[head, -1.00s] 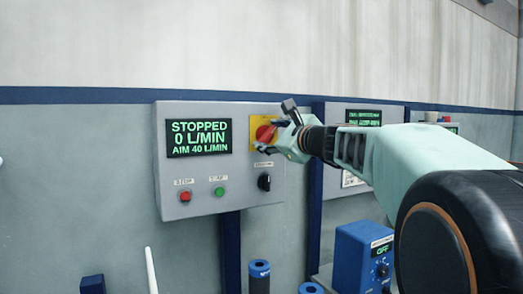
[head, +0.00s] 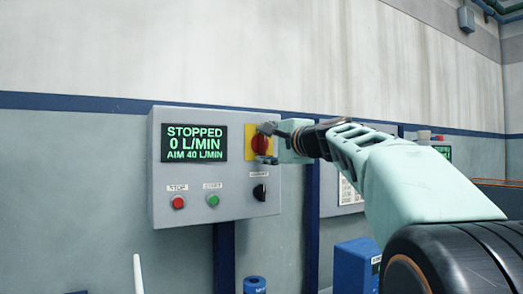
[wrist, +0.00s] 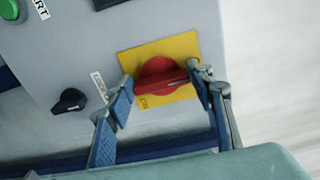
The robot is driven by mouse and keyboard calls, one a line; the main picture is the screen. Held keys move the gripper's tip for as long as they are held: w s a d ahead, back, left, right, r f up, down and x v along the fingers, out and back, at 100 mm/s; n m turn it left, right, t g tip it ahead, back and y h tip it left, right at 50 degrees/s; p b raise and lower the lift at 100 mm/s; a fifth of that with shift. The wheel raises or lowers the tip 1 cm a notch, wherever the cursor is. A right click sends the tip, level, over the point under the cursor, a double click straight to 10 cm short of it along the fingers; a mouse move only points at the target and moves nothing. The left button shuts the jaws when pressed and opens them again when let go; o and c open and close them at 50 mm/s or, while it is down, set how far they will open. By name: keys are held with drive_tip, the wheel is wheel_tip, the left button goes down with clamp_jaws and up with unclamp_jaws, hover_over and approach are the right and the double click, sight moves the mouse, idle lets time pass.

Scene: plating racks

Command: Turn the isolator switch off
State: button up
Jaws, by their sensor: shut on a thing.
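The isolator switch is a red rotary knob (head: 260,143) on a yellow plate (wrist: 185,45), at the right side of a grey control box. In the wrist view the red knob (wrist: 160,76) has its grip bar running across between my fingers, and "ON" lettering shows on the plate below. My gripper (head: 268,143) is at the knob, with one finger above and one below in the head view. In the wrist view my gripper (wrist: 161,83) has its fingertips at the two ends of the bar, shut on it. The fingers partly hide the plate.
The grey box (head: 235,215) carries a display (head: 195,143) reading STOPPED, 0 L/MIN, AIM 40 L/MIN. Below are a red button (head: 178,202), a green button (head: 212,200) and a black selector (head: 260,192). A blue unit (head: 352,265) stands at lower right.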

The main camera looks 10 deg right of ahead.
idle(0.6)
drive_tip(key=o, duration=1.2)
drive_tip(key=shift+c, duration=0.2)
drive_tip(key=shift+s, duration=0.1)
drive_tip(key=v, duration=0.7)
drive_tip(key=shift+s+d, duration=0.1)
